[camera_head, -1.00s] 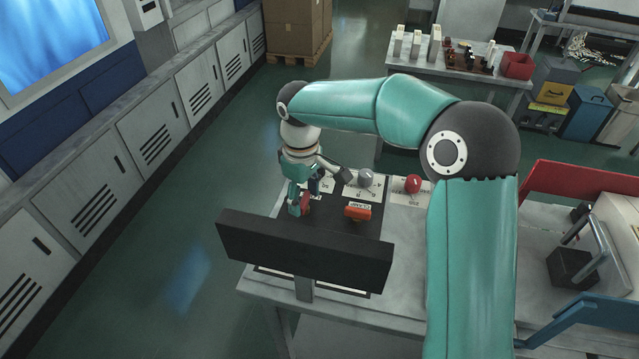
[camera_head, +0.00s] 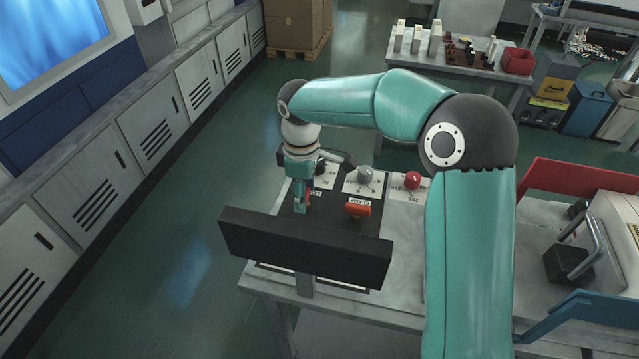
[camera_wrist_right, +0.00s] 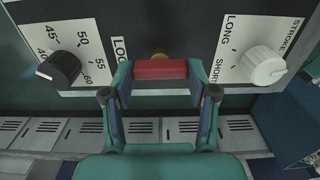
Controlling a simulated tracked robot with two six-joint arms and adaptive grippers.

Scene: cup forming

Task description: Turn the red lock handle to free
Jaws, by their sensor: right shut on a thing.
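The red lock handle (camera_wrist_right: 160,69) lies level between the fingertips of my right gripper in the right wrist view. A brass-coloured pivot shows just behind it, and part of the LOCK label (camera_wrist_right: 118,48) shows to its left. My right gripper (camera_wrist_right: 160,75) is shut on the handle. In the head view my right gripper (camera_head: 302,205) reaches down onto the dark control panel (camera_head: 335,228), and only a sliver of the red handle shows beside it. My left gripper is not in view.
An orange-red CLAMP handle (camera_head: 358,210) sits right of the lock handle. A black dial (camera_wrist_right: 59,69) and a white stroke knob (camera_wrist_right: 262,65) flank it in the wrist view. A red knob (camera_head: 413,180) is farther right. A dark bar (camera_head: 305,250) stands in front of the panel.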

